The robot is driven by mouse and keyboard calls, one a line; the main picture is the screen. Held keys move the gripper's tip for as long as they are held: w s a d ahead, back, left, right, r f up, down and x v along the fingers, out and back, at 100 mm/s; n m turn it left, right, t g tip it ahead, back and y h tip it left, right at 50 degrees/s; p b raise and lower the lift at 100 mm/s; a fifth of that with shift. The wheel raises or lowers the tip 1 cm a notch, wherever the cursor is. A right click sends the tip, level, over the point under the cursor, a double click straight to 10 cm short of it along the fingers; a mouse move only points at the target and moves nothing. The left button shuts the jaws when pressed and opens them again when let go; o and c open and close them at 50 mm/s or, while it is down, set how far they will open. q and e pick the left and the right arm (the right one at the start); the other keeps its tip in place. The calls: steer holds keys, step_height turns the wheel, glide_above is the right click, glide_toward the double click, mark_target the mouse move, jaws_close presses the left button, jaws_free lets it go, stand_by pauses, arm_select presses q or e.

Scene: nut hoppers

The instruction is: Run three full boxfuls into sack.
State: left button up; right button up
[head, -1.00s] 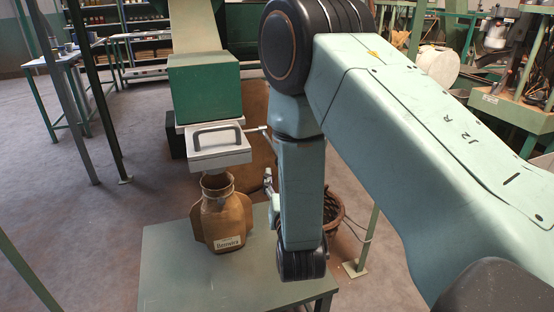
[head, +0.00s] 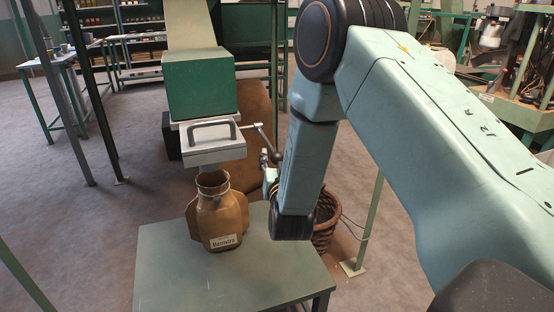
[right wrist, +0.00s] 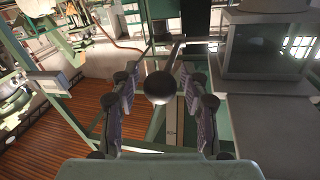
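A brown sack (head: 221,217) with a white label stands upright, mouth open, on a green table. Above it is a pale metal box (head: 211,152) with a dark handle, under a green hopper (head: 200,82). A lever (head: 264,135) with a dark ball knob (head: 277,157) sticks out from the box's right side. My right gripper (head: 267,166) is beside the knob, partly hidden by my arm. In the right wrist view, the open fingers (right wrist: 160,100) stand either side of the ball knob (right wrist: 159,88), with gaps on both sides. My left gripper is out of view. The box's inside is hidden.
The green table (head: 180,270) is bare around the sack. A wicker basket (head: 326,222) stands on the floor behind my right arm. A thin green post (head: 369,220) rises right of it. Workbenches and shelves are further back left, with open floor between.

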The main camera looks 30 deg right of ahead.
jaws_close()
stand_by(0.5)
